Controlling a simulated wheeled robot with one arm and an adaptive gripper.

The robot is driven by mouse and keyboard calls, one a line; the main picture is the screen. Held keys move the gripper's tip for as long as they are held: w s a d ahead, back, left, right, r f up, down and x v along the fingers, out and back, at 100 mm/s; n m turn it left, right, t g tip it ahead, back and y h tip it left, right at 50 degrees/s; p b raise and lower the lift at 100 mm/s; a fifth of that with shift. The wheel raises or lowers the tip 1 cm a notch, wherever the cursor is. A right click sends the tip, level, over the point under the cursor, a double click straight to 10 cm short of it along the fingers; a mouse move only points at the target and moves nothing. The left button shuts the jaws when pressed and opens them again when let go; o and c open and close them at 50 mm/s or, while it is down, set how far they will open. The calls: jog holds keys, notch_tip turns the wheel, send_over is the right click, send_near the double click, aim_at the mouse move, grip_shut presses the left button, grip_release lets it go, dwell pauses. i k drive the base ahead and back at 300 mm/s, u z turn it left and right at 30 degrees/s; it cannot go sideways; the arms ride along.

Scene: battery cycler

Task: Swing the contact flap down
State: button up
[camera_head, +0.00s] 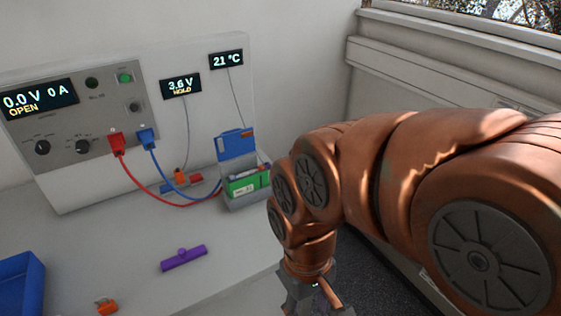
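The contact flap (238,146) is a blue plate with a small orange mark, standing up at the back of a grey cell holder (246,202). A green block (241,187), which looks like the battery cell, sits in the holder below the flap, with a dark purple bar along its top. My gripper (316,306) is at the bottom edge, in front of and to the right of the holder and apart from it. Its fingertips are cut off by the frame, so its opening does not show.
The cycler panel (75,125) reads 0.0 V, 0 A, OPEN. Red (150,196) and blue (165,172) cables run from it toward the holder. A purple bar (184,258), an orange piece (107,306) and a blue bin (22,283) are on the bench. My arm covers the right side.

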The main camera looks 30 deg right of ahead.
aim_at(234, 143)
jog(key=u, duration=3.05)
jog(key=k, duration=1.25)
jog(key=z, duration=1.6)
